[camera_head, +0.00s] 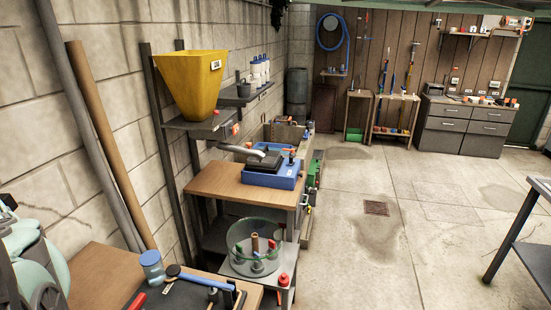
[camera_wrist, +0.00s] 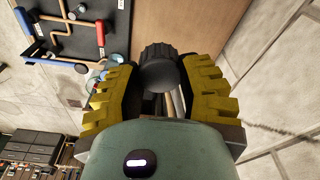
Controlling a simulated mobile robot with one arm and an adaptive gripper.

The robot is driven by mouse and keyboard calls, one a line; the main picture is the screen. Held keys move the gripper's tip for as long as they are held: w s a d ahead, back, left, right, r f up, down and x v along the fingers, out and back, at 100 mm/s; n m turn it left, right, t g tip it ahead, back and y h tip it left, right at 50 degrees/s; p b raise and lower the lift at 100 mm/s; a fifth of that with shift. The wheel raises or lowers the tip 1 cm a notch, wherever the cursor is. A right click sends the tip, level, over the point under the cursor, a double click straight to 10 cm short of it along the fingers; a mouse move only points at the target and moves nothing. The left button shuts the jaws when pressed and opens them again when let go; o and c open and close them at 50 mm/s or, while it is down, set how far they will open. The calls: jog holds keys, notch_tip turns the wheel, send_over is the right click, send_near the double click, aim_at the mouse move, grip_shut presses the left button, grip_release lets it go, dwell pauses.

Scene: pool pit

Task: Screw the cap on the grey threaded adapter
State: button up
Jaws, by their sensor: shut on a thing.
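My gripper (camera_wrist: 158,85) shows in the wrist view, with yellow ribbed fingers on either side of a dark round piece. It is shut on this piece, which looks like the black cap (camera_wrist: 158,54) with a ribbed rim and a smooth, rounded dark face turned toward the camera. The wooden bench top (camera_wrist: 200,22) lies beyond the cap. I cannot pick out the grey threaded adapter for sure in either view. In the head view my green arm fills the lower left corner, and my fingers and the cap cannot be made out there.
A black panel with copper pipes (camera_wrist: 75,35) lies on the bench, left of my gripper. A yellow hopper (camera_head: 190,82) stands beyond. Concrete floor (camera_head: 370,230) is open at right.

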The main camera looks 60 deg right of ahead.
jog(key=s+d+f+m, duration=0.3)
jog(key=s+f, duration=0.2)
jog(key=s, duration=0.2)
jog(key=s+d+f+m+p, duration=0.1)
jog(key=s+d+f+m, duration=0.2)
jog(key=s+f, duration=0.3)
jog(key=s+d+f+m+g, duration=0.1)
jog(key=s+d+f+m, duration=0.2)
jog(key=s, duration=0.6)
jog(key=shift+s+d+f+m, duration=0.2)
jog(key=shift+f+m, duration=0.1)
jog(key=shift+f, duration=0.3)
jog(key=shift+s+d+f+m, duration=0.1)
jog(key=shift+s+f+m, duration=0.15)
jog(key=shift+f, duration=0.3)
jog(key=shift+f+b, duration=0.35)
jog(key=shift+f, duration=1.4)
jog(key=shift+w, duration=0.1)
jog(key=shift+a+f+b, duration=0.1)
jog(key=shift+f+b, duration=1.55)
jog(key=shift+b, duration=0.3)
jog(key=shift+c, duration=0.3)
jog(key=shift+f+b, duration=0.35)
grip_shut()
jog(key=shift+f, duration=0.15)
jog(key=shift+f+b, duration=0.5)
jog(key=shift+b, duration=0.55)
